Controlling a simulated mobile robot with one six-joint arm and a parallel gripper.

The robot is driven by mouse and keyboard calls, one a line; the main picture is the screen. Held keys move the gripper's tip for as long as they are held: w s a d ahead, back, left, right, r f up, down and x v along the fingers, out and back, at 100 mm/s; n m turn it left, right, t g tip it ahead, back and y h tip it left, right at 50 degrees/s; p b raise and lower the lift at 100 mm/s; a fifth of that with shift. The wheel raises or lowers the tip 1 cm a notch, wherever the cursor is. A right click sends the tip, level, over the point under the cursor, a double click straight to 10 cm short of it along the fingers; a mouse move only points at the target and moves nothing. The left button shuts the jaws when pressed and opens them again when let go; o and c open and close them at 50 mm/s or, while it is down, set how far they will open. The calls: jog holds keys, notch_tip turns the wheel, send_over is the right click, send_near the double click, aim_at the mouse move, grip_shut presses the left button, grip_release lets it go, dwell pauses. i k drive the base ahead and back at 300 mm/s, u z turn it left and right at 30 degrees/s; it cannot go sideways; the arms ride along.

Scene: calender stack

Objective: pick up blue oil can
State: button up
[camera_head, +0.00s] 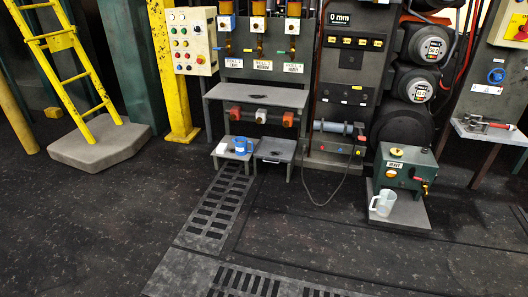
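A small blue can (241,146) with a handle or spout stands on a low grey stand (222,151) at the foot of the machine, near the middle of the head view. It looks upright, but its details are too small to tell. My gripper is not in view, so its opening and what it holds cannot be seen.
A grey shelf (256,96) with red and white valves sits above the can. A second low stand (275,150) is beside it. A yellow ladder (68,70) is at left. Dark floor (110,220) in front is clear.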

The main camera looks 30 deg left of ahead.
aim_at(242, 146)
jog(key=u, duration=0.55)
jog(key=i, duration=1.4)
jog(key=u, duration=0.7)
jog(key=i, duration=0.75)
jog(key=u, duration=0.8)
jog(key=i, duration=0.55)
jog(key=u, duration=0.85)
jog(key=i, duration=0.55)
jog(key=u, duration=0.35)
